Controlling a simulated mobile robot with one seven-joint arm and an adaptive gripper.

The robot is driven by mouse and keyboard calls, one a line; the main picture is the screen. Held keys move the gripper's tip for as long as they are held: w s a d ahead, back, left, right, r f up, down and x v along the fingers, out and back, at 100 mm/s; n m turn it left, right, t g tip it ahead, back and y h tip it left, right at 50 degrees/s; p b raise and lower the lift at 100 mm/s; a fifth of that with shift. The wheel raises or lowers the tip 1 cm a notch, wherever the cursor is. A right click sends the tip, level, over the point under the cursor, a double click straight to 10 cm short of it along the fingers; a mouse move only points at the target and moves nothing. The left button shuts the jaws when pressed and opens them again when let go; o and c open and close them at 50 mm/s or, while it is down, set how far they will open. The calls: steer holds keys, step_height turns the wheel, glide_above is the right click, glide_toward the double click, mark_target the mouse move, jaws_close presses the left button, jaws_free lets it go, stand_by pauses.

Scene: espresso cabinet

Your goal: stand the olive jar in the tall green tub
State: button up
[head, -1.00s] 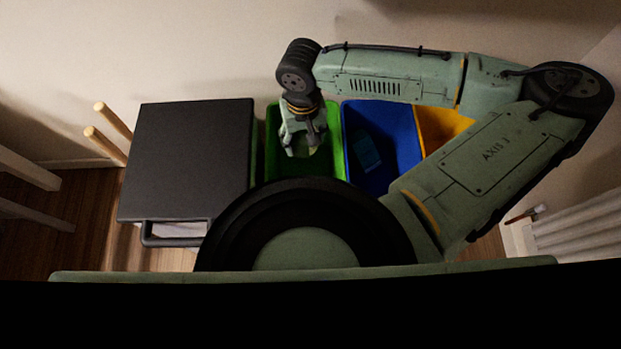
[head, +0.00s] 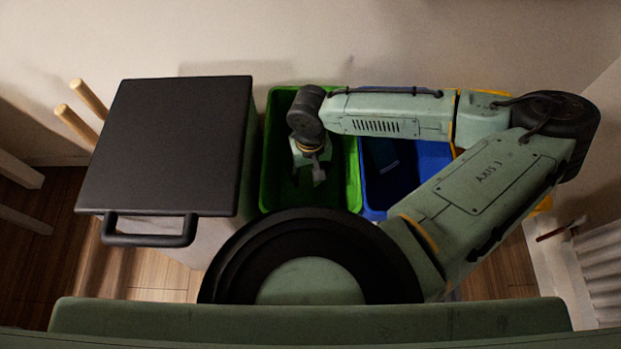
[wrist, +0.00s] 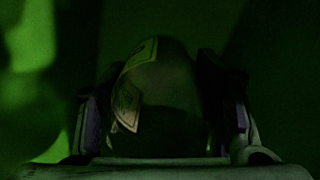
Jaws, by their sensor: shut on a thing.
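The tall green tub (head: 272,150) stands between the dark-topped cabinet and the blue tub. My gripper (head: 312,172) reaches down inside the green tub in the head view. In the wrist view my gripper (wrist: 165,125) is shut on the olive jar (wrist: 165,85), a dark rounded jar with a pale printed label on its left side. The jar sits between the two fingers, with green tub walls all around it. The jar cannot be made out in the head view. The light is dim, and I cannot tell whether the jar touches the tub floor.
The blue tub (head: 425,165) is right of the green tub, partly under my arm, with a yellow tub (head: 483,92) beyond it. A cabinet (head: 165,145) with a black top and front handle stands close on the left. A wall is behind.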

mark_target(311, 178)
step_height(311, 178, down, 4)
steer(key=shift+r+b, duration=0.1)
steer(key=shift+b, duration=0.35)
steer(key=o, duration=1.5)
step_height(311, 178, up, 12)
steer(key=p, duration=0.2)
steer(key=shift+p, duration=0.35)
